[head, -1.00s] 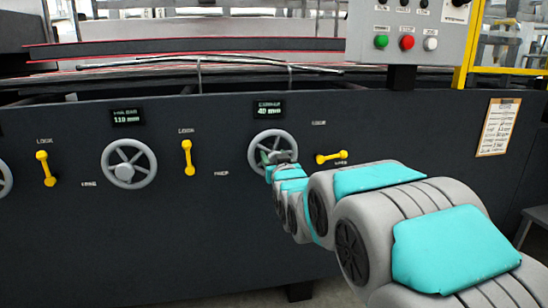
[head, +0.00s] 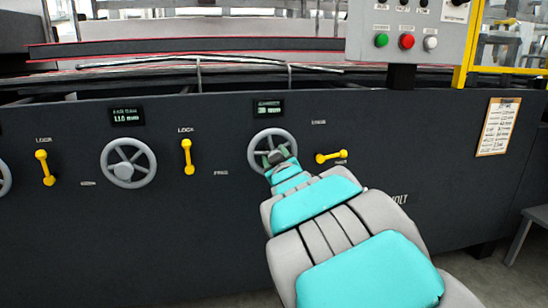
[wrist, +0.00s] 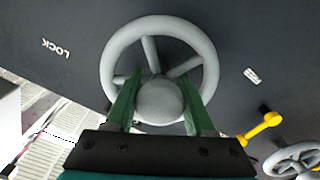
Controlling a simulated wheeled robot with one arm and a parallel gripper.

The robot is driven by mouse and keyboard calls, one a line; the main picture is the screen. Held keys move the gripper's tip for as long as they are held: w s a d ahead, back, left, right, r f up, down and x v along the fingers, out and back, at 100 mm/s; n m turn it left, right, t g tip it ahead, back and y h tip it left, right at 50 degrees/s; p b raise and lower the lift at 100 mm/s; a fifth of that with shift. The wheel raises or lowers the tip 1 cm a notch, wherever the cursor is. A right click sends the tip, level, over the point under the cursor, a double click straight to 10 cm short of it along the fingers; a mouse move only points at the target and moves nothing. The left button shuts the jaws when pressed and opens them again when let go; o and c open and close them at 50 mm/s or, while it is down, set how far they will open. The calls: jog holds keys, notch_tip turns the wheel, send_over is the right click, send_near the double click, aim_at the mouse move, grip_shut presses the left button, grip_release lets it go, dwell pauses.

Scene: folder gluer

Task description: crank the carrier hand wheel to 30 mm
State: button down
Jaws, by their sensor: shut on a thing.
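My gripper (head: 276,157) is at this wheel. In the wrist view its green fingers (wrist: 160,100) stand on either side of the round grey hub and are shut on it. The display (head: 269,108) above the wheel is blurred; it seems to start with a 3, but I cannot tell the second digit. A yellow lever (head: 331,156) beside the wheel lies horizontal.
Another hand wheel (head: 128,163) with a 110 mm display (head: 127,116) is to the left. Yellow levers (head: 187,157) and (head: 45,167) stand upright. A button box (head: 407,30) hangs above right. A paper notice (head: 498,126) is on the panel's right.

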jog(key=n, duration=0.4)
jog(key=shift+d+f+n, duration=0.15)
jog(key=shift+n, duration=0.25)
jog(key=n+b, duration=0.1)
jog(key=n, duration=0.4)
jog(key=shift+n, duration=0.3)
jog(key=shift+c, duration=1.4)
grip_release()
jog(key=shift+r, duration=0.2)
jog(key=v, duration=0.7)
jog(key=shift+s, duration=0.4)
jog(key=shift+d+r+p, duration=0.1)
jog(key=shift+d+p, duration=0.05)
jog(key=shift+p, duration=0.15)
